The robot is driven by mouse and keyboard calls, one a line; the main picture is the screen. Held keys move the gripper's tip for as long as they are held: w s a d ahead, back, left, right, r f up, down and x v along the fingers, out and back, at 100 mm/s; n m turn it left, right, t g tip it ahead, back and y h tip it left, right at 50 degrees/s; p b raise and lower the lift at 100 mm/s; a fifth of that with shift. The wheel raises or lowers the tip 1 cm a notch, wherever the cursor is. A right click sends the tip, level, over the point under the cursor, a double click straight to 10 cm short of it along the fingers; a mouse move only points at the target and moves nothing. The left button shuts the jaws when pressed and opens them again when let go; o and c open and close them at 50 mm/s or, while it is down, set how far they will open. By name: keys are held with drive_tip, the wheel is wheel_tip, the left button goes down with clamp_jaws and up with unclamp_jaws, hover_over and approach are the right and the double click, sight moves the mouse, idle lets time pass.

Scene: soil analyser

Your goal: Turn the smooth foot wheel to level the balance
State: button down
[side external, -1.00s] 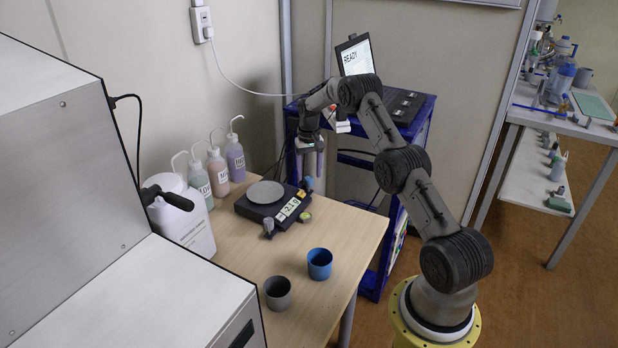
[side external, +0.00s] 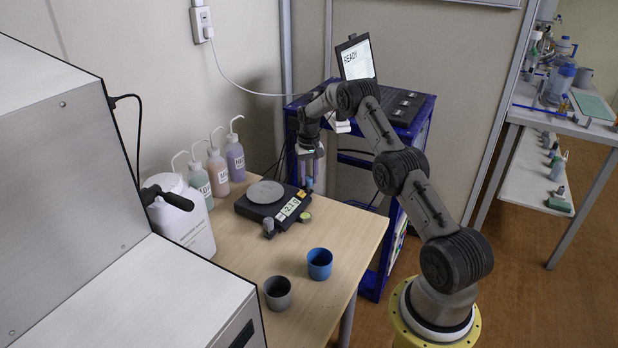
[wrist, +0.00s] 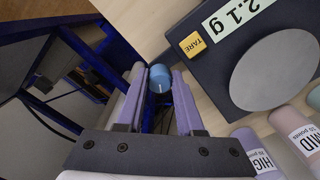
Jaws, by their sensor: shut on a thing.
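The balance (side external: 254,206) is a black box with a round grey pan (side external: 266,192) and a pale display (side external: 289,210), which reads 2.1 g in the wrist view (wrist: 238,25). A blue foot wheel (wrist: 160,78) with a white mark sits at its far corner. Its visible side looks smooth. My gripper (wrist: 160,82) points down there, with its purple-grey fingers shut on the blue wheel, one on each side. In the side view the fingers (side external: 311,172) hide much of the wheel. A grey foot wheel (side external: 268,225) stands at the near corner; its texture is too small to tell.
A yellow TARE button (wrist: 194,44) lies close to the fingers. A round green-yellow piece (side external: 305,216) is at the balance's right side. Wash bottles (side external: 217,172) stand behind left; a grey cup (side external: 277,293) and blue cup (side external: 320,264) stand in front. A blue cart (side external: 418,125) is behind.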

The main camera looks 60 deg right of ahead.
sight(309, 177)
drive_tip(key=shift+n, duration=0.3)
drive_tip(key=n, duration=0.6)
drive_tip(key=shift+d, duration=0.1)
drive_tip(key=n, duration=0.3)
drive_tip(key=shift+n, duration=2.1)
drive_tip(key=c, duration=0.5)
unclamp_jaws()
drive_tip(key=shift+c, duration=0.2)
wheel_tip(309, 177, up, 14)
